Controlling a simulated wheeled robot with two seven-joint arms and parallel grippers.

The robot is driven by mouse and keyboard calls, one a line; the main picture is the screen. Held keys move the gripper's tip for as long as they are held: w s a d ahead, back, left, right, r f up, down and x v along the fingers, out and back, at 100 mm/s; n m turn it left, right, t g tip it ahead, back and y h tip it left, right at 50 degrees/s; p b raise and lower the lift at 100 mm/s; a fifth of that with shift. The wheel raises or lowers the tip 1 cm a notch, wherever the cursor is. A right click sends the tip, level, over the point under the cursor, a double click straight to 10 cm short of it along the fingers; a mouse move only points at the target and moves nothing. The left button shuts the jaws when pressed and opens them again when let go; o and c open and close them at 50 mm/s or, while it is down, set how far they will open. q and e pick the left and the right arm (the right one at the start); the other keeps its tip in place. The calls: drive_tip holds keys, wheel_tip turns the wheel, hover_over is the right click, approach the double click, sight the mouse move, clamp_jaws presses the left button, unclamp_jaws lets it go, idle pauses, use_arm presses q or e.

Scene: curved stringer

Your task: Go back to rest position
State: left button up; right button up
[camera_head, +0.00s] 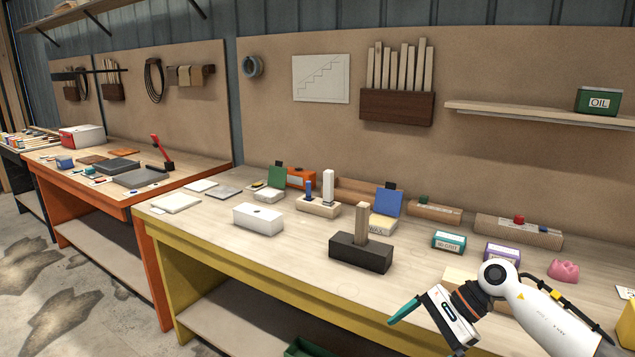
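My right gripper (424,337) is at the lower right, in front of the yellow workbench (165,229). One teal finger shows clearly on its left side. The other finger is only partly seen near the bottom edge, well apart from it. The gripper looks open, and nothing shows between the fingers. My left gripper is not in view. A dark block (345,254) with an upright wooden peg (361,222) stands on the bench to the left of my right gripper, apart from it.
A white box (258,219), a block with upright pegs (318,207), a teal-labelled box (449,241) and a pink item (563,271) stand on the bench. A shelf (540,114) holds a green oil can (598,101). An orange bench (150,238) is at left.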

drive_tip(key=w+a+f+m+t+y+p, duration=0.1)
drive_tip(key=w+a+f+m+t+y, duration=0.25)
drive_tip(key=m, duration=0.55)
drive_tip(key=w+a+f+m+t+y, duration=0.1)
drive_tip(key=f+m+t+y, duration=0.1)
drive_tip(key=f+m+t, duration=0.4)
drive_tip(key=s+d+f+m+t+h+p, duration=0.15)
drive_tip(key=s+d+f+m+h, duration=0.25)
drive_tip(key=f+m, duration=0.8)
drive_tip(key=s+d+f+m+t+h, duration=0.2)
drive_tip(key=s+d+f+m+h, duration=0.25)
drive_tip(key=f+m, duration=0.75)
drive_tip(key=s+d+f+m+g+h, duration=0.1)
drive_tip(key=s+f+m+g+h, duration=0.15)
drive_tip(key=s+f+m, duration=0.45)
drive_tip(key=s+d+f+m+g+h, duration=0.25)
drive_tip(key=s+f, duration=0.55)
drive_tip(key=s, duration=0.4)
drive_tip(key=s+a+f+m+g, duration=0.1)
drive_tip(key=s+f+m+g, duration=0.2)
drive_tip(key=s, duration=0.9)
drive_tip(key=s+a+f+m+g+h, duration=0.1)
drive_tip(key=s+f+m+g, duration=0.2)
drive_tip(key=s, duration=1)
drive_tip(key=shift+f+m+p, duration=0.35)
drive_tip(key=shift+f+m, duration=0.05)
drive_tip(key=shift+m, duration=0.45)
